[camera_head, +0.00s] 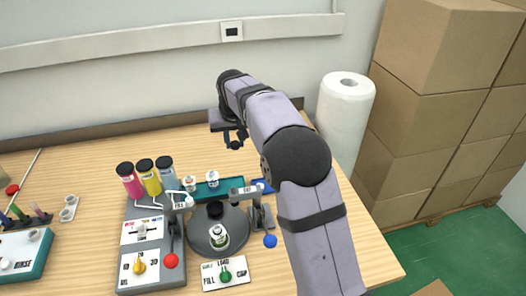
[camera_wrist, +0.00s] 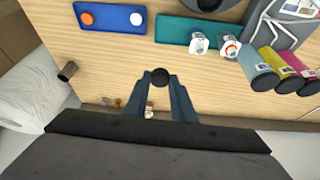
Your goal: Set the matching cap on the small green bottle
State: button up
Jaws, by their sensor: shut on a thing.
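The small green bottle (camera_head: 219,238) stands upright on the front of a dark round platform (camera_head: 202,240); its top looks pale, with no dark cap visible. My gripper (camera_head: 235,142) is raised over the back of the table, behind and apart from the bottle. In the wrist view my gripper (camera_wrist: 160,92) is shut on a round black cap (camera_wrist: 160,77), held between its fingertips with bare wood beyond. A blue tray (camera_wrist: 110,17) holds an orange cap (camera_wrist: 87,18) and a white cap (camera_wrist: 137,18); my arm hides most of this tray in the head view.
A teal tray (camera_wrist: 173,30) holds two small white-topped bottles. Three black-capped bottles, pink (camera_head: 130,183), yellow (camera_head: 150,180) and grey-blue (camera_head: 167,174), stand left. A paper roll (camera_head: 345,110) stands at the right. Levers with red (camera_head: 171,261) and blue (camera_head: 270,241) knobs flank the platform.

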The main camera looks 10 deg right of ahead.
jog(key=s+a+r+n, duration=0.1)
jog(key=s+a+r, duration=0.3)
jog(key=a, duration=0.3)
jog(key=n+y, duration=0.1)
jog(key=n, duration=0.1)
send_over(217, 228)
jog(key=s, duration=0.1)
notch_tip(217, 228, down, 8)
jog(key=shift+d+f, duration=0.1)
jog(key=shift+f, duration=0.1)
jog(key=shift+f+b, duration=2.05)
jog(key=shift+f, duration=0.5)
jog(key=shift+f+b, duration=0.45)
jog(key=shift+f, duration=0.3)
dwell(0.5)
jog(key=o, duration=1.1)
